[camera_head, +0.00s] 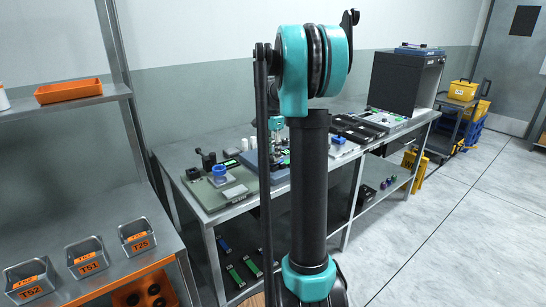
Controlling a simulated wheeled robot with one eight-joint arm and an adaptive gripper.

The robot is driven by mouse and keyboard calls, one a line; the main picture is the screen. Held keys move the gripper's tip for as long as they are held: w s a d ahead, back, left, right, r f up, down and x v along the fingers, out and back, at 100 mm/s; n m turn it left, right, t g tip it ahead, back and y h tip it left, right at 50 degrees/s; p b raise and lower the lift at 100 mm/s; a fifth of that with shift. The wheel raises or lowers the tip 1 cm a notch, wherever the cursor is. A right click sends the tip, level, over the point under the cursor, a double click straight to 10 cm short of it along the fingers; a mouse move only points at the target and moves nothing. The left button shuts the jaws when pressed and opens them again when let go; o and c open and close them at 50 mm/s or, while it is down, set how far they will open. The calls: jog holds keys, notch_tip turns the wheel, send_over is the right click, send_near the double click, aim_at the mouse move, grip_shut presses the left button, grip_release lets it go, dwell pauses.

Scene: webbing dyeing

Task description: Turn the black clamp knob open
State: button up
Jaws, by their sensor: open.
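A grey-green fixture plate (224,194) lies at the near left end of the metal workbench. A small black upright part (208,160) stands at its back left. It may be the black clamp knob, but it is too small to tell, and I cannot tell how far it is turned. A round blue part (219,171) sits just in front of it. My arm rises through the middle of the view, right of the plate. I cannot make out my gripper; the arm may hide it.
Blue fixtures (250,161) and a black cabinet (406,82) stand farther along the bench. Labelled metal bins (88,257) and an orange tray (68,91) are on the left shelving. A cart with a yellow box (463,91) stands behind. The right floor is clear.

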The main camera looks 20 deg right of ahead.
jog(key=shift+f, duration=1.05)
grip_shut()
